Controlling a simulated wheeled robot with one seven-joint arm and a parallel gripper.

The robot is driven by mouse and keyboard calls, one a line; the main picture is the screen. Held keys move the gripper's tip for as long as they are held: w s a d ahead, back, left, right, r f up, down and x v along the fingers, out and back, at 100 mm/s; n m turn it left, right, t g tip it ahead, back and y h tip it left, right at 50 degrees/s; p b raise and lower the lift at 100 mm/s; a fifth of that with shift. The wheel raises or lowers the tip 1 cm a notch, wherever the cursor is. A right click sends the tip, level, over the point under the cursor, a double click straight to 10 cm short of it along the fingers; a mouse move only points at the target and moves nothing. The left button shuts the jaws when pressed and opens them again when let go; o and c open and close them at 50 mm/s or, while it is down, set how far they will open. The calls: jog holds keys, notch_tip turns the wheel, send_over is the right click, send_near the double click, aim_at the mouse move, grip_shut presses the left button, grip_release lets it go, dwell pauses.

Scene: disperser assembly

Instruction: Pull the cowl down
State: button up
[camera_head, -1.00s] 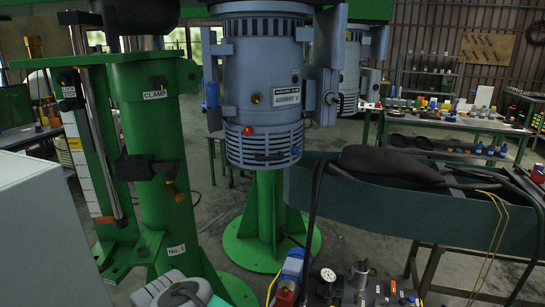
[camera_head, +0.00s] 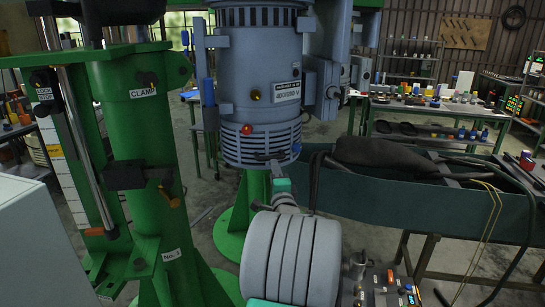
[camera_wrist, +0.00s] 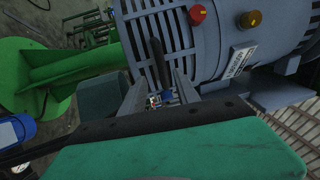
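The cowl (camera_head: 258,146) is the slotted grey-blue band at the lower end of the hanging motor; it also shows in the wrist view (camera_wrist: 152,28). A dark bar handle (camera_wrist: 157,60) stands out from its slotted face. My gripper (camera_wrist: 161,85) is close to the cowl, with its two grey fingers apart on either side of the handle. I cannot tell whether either finger touches it. In the head view my gripper (camera_head: 272,168) is small and partly covers the handle.
A green clamp column (camera_head: 143,160) stands at the left. A blue-green trough (camera_head: 400,205) with a black bag and hoses lies at the right. Red and amber lamps sit on the motor body (camera_head: 260,70). A small control panel (camera_head: 385,290) is at the bottom.

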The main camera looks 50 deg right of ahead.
aim_at(273, 157)
jog(key=p+x, duration=0.2)
jog(key=x, duration=0.5)
jog(key=shift+d+r, duration=0.15)
jog(key=shift+d, duration=0.3)
grip_shut()
jog(key=shift+r, duration=0.1)
dwell(0.8)
